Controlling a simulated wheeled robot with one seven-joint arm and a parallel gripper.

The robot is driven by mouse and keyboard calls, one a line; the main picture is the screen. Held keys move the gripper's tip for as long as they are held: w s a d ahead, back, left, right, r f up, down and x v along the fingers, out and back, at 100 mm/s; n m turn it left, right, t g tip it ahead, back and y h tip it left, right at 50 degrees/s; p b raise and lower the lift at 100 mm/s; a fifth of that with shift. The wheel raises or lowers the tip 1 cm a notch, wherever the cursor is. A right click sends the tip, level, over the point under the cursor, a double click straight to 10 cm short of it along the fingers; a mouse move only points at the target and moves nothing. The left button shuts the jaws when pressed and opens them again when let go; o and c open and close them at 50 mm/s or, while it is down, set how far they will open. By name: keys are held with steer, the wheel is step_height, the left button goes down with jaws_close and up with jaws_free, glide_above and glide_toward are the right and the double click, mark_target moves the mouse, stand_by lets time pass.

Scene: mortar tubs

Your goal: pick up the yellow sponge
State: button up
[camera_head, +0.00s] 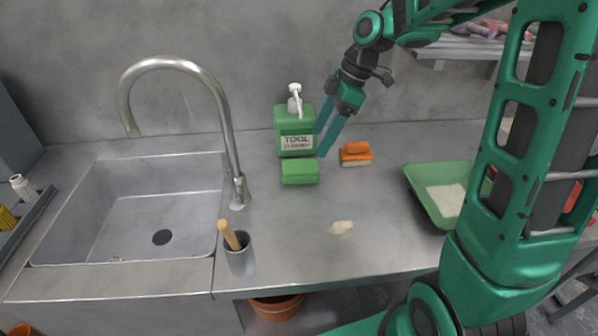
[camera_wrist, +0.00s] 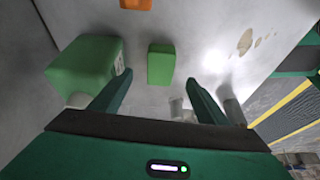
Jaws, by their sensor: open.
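I see no yellow sponge in either view. A green block (camera_head: 300,173), sponge-like, lies flat on the steel counter in front of a green soap bottle (camera_head: 295,132) with a white pump. In the wrist view the green block (camera_wrist: 161,64) shows between and beyond my fingertips, with the bottle (camera_wrist: 85,68) close by on the left. My gripper (camera_head: 320,143) is open and empty, above the counter, just right of the bottle; its fingers also show in the wrist view (camera_wrist: 160,78). An orange block with a pale underside (camera_head: 355,153) lies to the right.
A sink (camera_head: 75,225) with a curved tap (camera_head: 226,120) is at left. A grey cup (camera_head: 240,260) with a wooden handle stands near the front edge. A green tub (camera_head: 420,195) is at right. A pale spill (camera_head: 341,227) marks the otherwise clear middle.

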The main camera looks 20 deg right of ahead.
mark_target(301, 165)
steer(key=shift+w+a+f+n, duration=0.1)
steer(key=shift+w+a+n, duration=0.2)
steer(key=shift+a, duration=0.05)
steer(key=shift+a+f, duration=0.25)
steer(key=shift+f, duration=0.05)
steer(key=x, duration=0.4)
steer(key=shift+a+f, duration=0.1)
steer(key=shift+f, duration=0.25)
steer(key=shift+a+x, duration=0.1)
steer(key=shift+x, duration=1.2)
steer(key=shift+a+x, duration=0.15)
steer(key=shift+x, duration=1.15)
steer(key=shift+s, duration=0.15)
steer(key=c, duration=1.1)
